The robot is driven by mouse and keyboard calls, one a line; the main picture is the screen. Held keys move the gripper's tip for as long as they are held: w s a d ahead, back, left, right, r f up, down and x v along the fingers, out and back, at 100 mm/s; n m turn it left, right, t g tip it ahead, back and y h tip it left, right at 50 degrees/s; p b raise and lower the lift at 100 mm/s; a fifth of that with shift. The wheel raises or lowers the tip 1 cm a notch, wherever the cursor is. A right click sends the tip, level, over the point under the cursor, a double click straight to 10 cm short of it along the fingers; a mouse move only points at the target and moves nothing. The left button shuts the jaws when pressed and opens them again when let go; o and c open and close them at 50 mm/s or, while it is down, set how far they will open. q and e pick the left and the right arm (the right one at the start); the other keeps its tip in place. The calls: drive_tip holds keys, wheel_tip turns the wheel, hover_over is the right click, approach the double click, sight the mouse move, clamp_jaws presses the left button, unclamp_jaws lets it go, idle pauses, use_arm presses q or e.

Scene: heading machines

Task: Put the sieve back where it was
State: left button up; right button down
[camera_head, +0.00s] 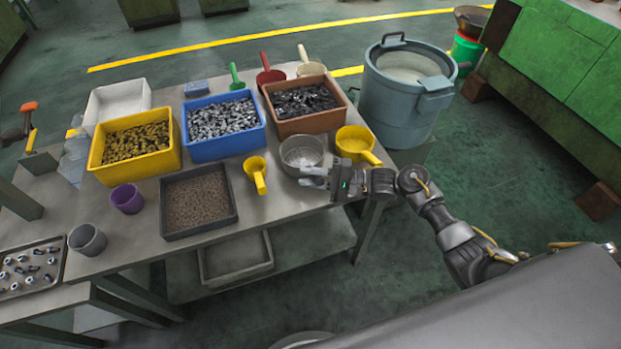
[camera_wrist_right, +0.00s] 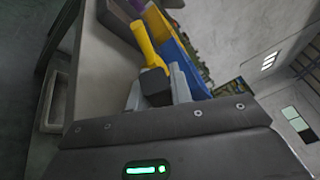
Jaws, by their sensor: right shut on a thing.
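The sieve (camera_head: 302,152) is a round, greyish metal bowl at the front right of the table, between two yellow scoops. My right gripper (camera_head: 314,178) is at the sieve's near side, over the table's front edge, and is shut on the sieve. In the right wrist view a dark block-like piece (camera_wrist_right: 157,88) sits between the fingers; I cannot tell if it is the sieve's handle. The bowl is not clearly seen there. Whether the sieve touches the tabletop is hard to tell. My left gripper is not in view.
A yellow scoop (camera_head: 256,173) lies left of the sieve, another (camera_head: 355,145) right. Behind are yellow (camera_head: 137,163), blue (camera_head: 222,147) and brown (camera_head: 303,125) bins. A dark tray (camera_head: 197,229) and purple cup (camera_head: 127,198) are left; a blue-grey barrel (camera_head: 392,108) stands right.

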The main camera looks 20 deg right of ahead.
drive_tip(key=shift+f, duration=0.45)
drive_tip(key=c, duration=1.3)
unclamp_jaws()
drive_tip(key=shift+o, duration=0.2)
drive_tip(key=shift+s+d, duration=0.1)
drive_tip(key=shift+d, duration=0.25)
drive_tip(key=b+v, duration=0.1)
drive_tip(key=v, duration=1)
drive_tip(key=shift+s+d, duration=0.1)
